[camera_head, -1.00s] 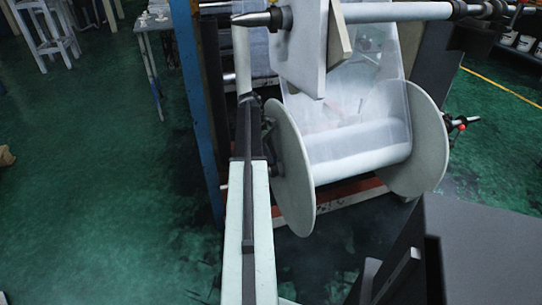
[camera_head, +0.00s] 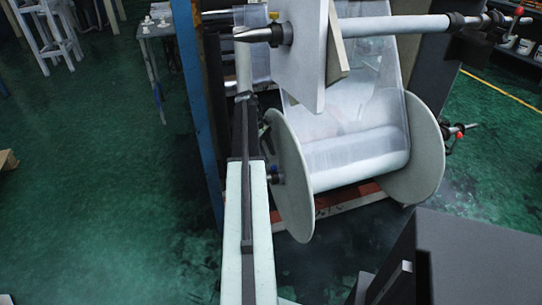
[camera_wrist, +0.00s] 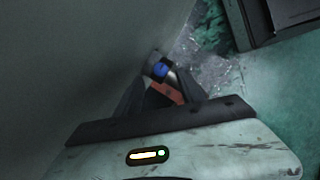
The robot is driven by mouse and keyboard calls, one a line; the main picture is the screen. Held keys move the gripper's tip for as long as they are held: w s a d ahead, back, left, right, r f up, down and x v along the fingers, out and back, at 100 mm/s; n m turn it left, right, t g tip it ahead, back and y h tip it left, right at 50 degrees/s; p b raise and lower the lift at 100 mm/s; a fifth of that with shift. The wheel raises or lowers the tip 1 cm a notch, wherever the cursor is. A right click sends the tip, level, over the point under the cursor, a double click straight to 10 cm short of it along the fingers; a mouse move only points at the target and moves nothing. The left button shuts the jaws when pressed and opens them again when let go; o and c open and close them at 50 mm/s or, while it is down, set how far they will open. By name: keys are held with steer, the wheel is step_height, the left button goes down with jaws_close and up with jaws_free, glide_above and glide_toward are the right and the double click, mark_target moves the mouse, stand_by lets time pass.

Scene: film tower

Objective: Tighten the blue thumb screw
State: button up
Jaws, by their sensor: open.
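The blue thumb screw (camera_wrist: 160,69) shows in the wrist view as a small round blue knob on a metal shaft end. My gripper (camera_wrist: 166,73) is open, its dark fingers on either side of this shaft end. I cannot tell whether either finger touches it. In the head view, a small blue spot that looks like the screw (camera_head: 275,168) shows at the left end of the lower reel's shaft, beside the reel's left disc (camera_head: 292,177). My gripper's fingertips cannot be made out in the head view.
The lower reel holds clear film (camera_head: 355,160) between two pale discs; its right disc (camera_head: 420,165) is farther off. An upper roller (camera_head: 395,27) crosses above. A blue post (camera_head: 192,95) stands left. A dark box (camera_head: 470,265) fills the lower right. Green floor (camera_head: 100,220) lies open at left.

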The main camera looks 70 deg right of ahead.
mark_target(274, 167)
steer(key=p+v, duration=0.1)
steer(key=v, duration=0.2)
steer(key=s+a+n+t+h, duration=0.2)
steer(key=a+n+h, duration=0.25)
steer(key=n, duration=0.95)
steer(key=b+x, duration=0.7)
steer(key=x, duration=0.1)
steer(key=shift+w+d+f, duration=0.1)
steer(key=shift+w+d, duration=0.05)
steer(key=shift+d, duration=0.1)
steer(key=shift+m, duration=0.3)
jaws_close()
